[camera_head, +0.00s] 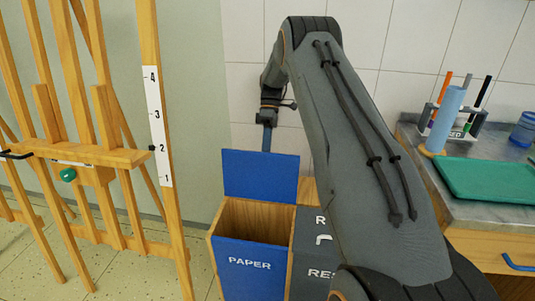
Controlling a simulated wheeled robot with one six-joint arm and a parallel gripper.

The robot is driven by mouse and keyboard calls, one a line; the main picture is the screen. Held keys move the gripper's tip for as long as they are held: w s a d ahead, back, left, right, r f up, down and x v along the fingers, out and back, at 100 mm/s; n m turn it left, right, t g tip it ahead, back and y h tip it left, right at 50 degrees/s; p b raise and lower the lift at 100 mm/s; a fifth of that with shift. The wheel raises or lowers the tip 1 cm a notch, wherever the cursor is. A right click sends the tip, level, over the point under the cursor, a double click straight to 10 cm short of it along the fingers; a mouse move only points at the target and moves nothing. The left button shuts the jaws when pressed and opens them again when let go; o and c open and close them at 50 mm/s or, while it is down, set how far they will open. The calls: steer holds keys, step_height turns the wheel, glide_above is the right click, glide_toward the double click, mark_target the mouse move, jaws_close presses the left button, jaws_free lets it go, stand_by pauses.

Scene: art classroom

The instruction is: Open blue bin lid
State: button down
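The blue bin (250,264) is a wooden box with a blue front marked "PAPER". Its blue lid (260,176) stands upright at the back, and the bin's top is open, showing the wooden inside.
A grey bin (306,265) stands right of the blue one, partly behind my arm. A wooden easel (103,160) stands at the left. At the right, a counter (430,165) holds a green tray (490,180) and a marker rack (462,128). A tiled wall is close behind.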

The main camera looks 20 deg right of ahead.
steer(key=shift+w+a+f, duration=0.1)
steer(key=shift+a, duration=0.1)
steer(key=c, duration=1.8)
jaws_free()
steer(key=shift+c, duration=0.2)
steer(key=shift+d, duration=0.2)
step_height(320, 180, up, 10)
steer(key=s+a+r+m+t+h+p, duration=0.1)
steer(key=s+a+r+m+p, duration=0.2)
steer(key=s, duration=0.4)
steer(key=s+a+r+m+t+h+p, duration=0.1)
steer(key=s+a+r+m+t+p, duration=0.15)
steer(key=s+a, duration=0.35)
steer(key=s+a+m+t+h+p, duration=0.1)
steer(key=s+m, duration=0.4)
steer(key=s, duration=1.6)
steer(key=shift+s+a+f+m+t+h+p, duration=0.15)
steer(key=shift+s+a+m+t+h+p, duration=0.2)
steer(key=shift+a+t+p, duration=0.6)
